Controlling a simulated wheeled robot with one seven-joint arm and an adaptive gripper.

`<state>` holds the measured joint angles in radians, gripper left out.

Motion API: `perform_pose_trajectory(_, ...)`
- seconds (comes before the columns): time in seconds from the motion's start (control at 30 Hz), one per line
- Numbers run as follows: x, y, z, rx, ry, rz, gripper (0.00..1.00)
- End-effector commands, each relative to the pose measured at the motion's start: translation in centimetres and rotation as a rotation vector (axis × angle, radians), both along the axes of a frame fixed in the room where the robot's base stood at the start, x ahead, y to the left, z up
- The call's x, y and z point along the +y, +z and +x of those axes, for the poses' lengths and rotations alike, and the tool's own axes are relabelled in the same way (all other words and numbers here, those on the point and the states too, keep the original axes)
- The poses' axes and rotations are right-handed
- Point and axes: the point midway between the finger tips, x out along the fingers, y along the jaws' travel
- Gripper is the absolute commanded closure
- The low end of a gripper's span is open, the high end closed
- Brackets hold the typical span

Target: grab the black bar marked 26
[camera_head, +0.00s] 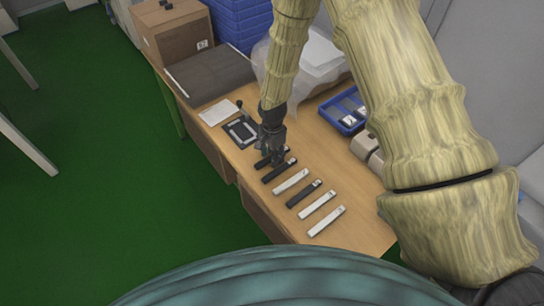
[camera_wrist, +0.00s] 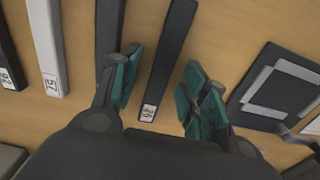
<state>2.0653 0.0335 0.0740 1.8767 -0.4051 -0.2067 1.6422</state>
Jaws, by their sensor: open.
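The black bar that appears marked 26 (camera_wrist: 169,55) lies on the table between my gripper's fingers in the wrist view, its white label at the near end. In the head view it seems to be the farthest bar (camera_head: 262,163) of the row, partly hidden by my gripper (camera_head: 274,150). My gripper (camera_wrist: 160,78) is open, with green-padded fingers on either side of the bar and gaps showing. Whether the fingertips reach down to table height I cannot tell. A second black bar (camera_wrist: 109,25) is partly hidden behind the left finger; its label is hidden.
A white bar marked 57 (camera_wrist: 46,45) and another black bar (camera_wrist: 7,45) lie to the left. The table (camera_head: 353,215) holds several bars in a row. A black framed device (camera_wrist: 285,90) lies close on the right. A blue tray (camera_head: 343,111) stands farther back.

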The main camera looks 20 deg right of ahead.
Motion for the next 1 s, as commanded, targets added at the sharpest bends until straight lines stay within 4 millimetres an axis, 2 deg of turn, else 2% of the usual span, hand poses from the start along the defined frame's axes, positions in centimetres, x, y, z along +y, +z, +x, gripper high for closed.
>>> perform_pose_trajectory(0.2,0.0,0.0,0.0,0.0,0.0,0.0,0.57)
perform_pose_trajectory(0.43,0.0,0.0,0.0,0.0,0.0,0.0,0.99)
perform_pose_trajectory(0.77,0.0,0.0,0.0,-0.001,0.0,0.0,1.0)
perform_pose_trajectory(1.0,0.0,1.0,0.1,-0.002,0.0,0.0,1.0)
